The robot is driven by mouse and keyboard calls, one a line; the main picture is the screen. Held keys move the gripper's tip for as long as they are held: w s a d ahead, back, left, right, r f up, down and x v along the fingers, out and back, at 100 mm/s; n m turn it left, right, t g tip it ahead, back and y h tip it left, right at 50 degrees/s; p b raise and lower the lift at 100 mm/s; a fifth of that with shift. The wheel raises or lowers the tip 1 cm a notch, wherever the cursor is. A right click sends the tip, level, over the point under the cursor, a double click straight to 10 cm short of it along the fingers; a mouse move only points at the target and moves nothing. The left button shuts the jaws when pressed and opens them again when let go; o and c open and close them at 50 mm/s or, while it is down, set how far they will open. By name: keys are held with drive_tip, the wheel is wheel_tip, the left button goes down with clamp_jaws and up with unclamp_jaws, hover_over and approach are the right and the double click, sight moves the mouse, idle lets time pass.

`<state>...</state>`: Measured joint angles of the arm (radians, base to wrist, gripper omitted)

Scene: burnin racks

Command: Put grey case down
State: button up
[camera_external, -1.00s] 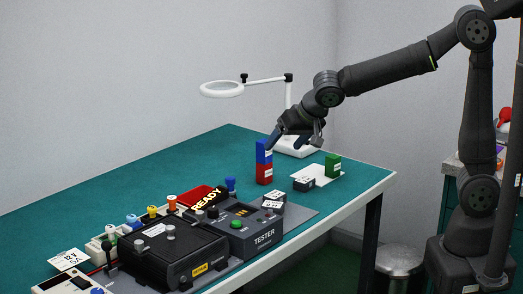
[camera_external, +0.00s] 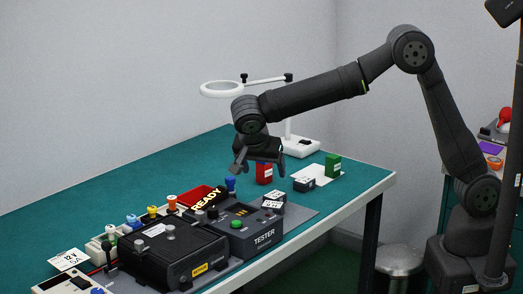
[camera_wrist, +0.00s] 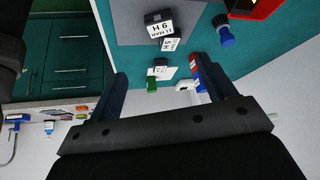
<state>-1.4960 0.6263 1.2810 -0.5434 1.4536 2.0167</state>
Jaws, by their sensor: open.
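Small dark grey cases with white labels stand on the table. One grey case (camera_external: 303,185) sits by the white sheet (camera_external: 322,177). Another labelled dark case (camera_external: 273,198) is beside the tester (camera_external: 249,234). In the wrist view a labelled dark case (camera_wrist: 158,17) shows at the top. Which one the task means I cannot tell. My gripper (camera_external: 258,172) is open over the table, above and behind the tester, with nothing seen between its fingers. In the wrist view the fingers (camera_wrist: 165,88) stand wide apart.
A red block (camera_external: 264,174) stands behind my gripper; the blue block (camera_wrist: 210,82) shows by a finger in the wrist view. A green block (camera_external: 333,165) stands at the sheet. A magnifier lamp (camera_external: 298,145) stands behind. A black box (camera_external: 172,252) fills the front. The table's left rear is clear.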

approach(272, 204)
drive_tip(key=shift+d+x, duration=0.2)
drive_tip(key=shift+x, duration=4.1)
drive_tip(key=shift+s+a+f, duration=0.1)
drive_tip(key=shift+a, duration=0.05)
drive_tip(key=c, duration=1.2)
